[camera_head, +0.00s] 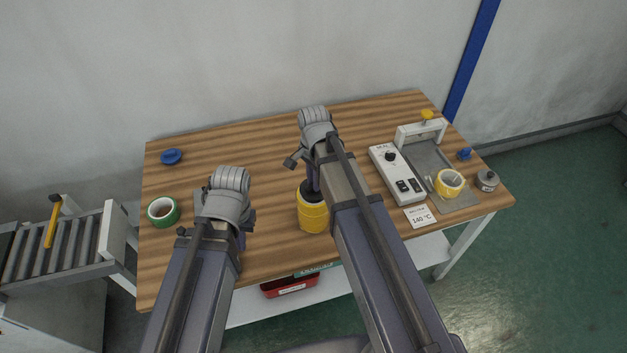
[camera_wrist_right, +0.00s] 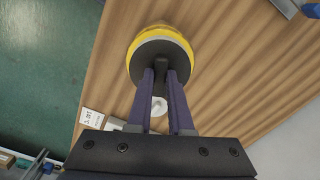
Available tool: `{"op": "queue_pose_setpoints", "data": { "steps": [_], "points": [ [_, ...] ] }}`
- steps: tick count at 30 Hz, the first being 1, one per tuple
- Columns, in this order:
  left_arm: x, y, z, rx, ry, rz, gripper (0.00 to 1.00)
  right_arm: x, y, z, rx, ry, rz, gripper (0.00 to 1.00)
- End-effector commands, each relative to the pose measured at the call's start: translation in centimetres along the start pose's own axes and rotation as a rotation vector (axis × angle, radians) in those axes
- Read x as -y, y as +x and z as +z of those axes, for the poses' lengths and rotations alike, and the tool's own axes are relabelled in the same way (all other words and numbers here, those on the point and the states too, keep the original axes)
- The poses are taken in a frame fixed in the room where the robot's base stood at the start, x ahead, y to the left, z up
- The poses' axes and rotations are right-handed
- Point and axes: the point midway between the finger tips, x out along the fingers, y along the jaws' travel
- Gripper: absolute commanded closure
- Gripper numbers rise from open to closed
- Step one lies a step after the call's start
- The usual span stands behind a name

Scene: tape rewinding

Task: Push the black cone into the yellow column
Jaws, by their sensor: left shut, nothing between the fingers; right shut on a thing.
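The yellow column (camera_head: 313,219) stands on the wooden table near its front edge, partly behind my right arm. The black cone (camera_wrist_right: 146,68) sits at the top of the yellow column, which shows as a yellow ring (camera_wrist_right: 184,43) around it in the right wrist view. How deep the cone sits in it I cannot tell. My right gripper (camera_wrist_right: 161,75) is shut on the cone's narrow stem, above the column. My left gripper (camera_head: 243,236) is over the left part of the table, apart from the column. Its fingertips are mostly hidden by the wrist.
A green tape roll (camera_head: 163,211) and a blue disc (camera_head: 171,156) lie on the left. The table's back middle is clear.

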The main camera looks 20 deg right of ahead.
Motion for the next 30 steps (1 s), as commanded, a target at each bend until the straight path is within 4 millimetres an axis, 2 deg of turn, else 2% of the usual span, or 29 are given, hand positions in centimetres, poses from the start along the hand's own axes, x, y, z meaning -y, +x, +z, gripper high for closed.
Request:
{"op": "queue_pose_setpoints", "data": {
  "steps": [30],
  "points": [
    [-0.1,1.3,-0.1,0.000,0.000,0.000,1.00,0.0,1.4,0.0,0.000,0.000,0.000,1.00]
  ]
}}
